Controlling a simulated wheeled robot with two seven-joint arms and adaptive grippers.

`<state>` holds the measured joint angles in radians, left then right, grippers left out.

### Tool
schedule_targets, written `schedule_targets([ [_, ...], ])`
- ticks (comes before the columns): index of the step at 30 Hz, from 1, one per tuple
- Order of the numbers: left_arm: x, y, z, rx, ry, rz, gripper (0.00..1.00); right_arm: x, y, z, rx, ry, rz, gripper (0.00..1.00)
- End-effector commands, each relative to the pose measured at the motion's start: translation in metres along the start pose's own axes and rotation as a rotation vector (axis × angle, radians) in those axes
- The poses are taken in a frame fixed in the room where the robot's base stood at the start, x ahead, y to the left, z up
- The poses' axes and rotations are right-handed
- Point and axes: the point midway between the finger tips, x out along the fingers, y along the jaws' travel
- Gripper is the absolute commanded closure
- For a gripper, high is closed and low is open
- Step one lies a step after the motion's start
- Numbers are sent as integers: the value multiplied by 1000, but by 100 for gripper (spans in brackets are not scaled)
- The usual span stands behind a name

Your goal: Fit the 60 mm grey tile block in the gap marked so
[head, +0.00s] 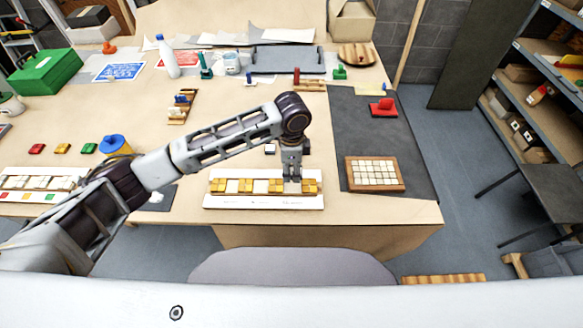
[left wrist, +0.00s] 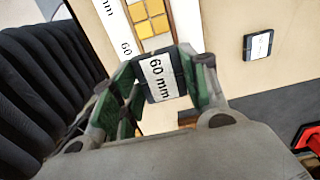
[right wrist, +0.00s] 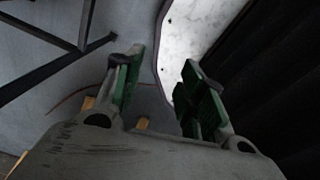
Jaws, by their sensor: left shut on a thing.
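The grey tile block (left wrist: 160,75) shows in the left wrist view with a white "60 mm" label facing the camera. My left gripper (head: 291,178) is shut on it, and its green fingers (left wrist: 165,72) press on both sides. In the head view the gripper is over the right half of the white mosaic panel (head: 228,203), which has yellow tiles and pale spaces between them. The left wrist view shows the panel's yellow tiles (left wrist: 152,26) and printed gap labels beside the block. I cannot tell whether the block touches the panel. My right gripper (left wrist: 300,140) is not shown there; its fingers (right wrist: 160,85) are apart and empty.
A second labelled dark block (left wrist: 257,46) lies on the table behind the panel. A wooden tray of pale tiles (head: 349,175) sits on the dark mat (head: 420,180) to the right.

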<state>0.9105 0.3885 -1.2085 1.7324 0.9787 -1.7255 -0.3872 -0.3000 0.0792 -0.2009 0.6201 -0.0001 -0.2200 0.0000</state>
Motion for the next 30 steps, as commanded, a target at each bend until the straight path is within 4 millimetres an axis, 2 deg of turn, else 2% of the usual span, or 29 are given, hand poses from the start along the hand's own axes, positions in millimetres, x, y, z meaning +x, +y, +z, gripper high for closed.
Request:
schedule_targets([
  [14,20,0,0,0,1,1,82,5,5,2,-1,-1,6,60],
  [30,51,0,0,0,0,1,82,13,-5,0,4,1,-5,60],
])
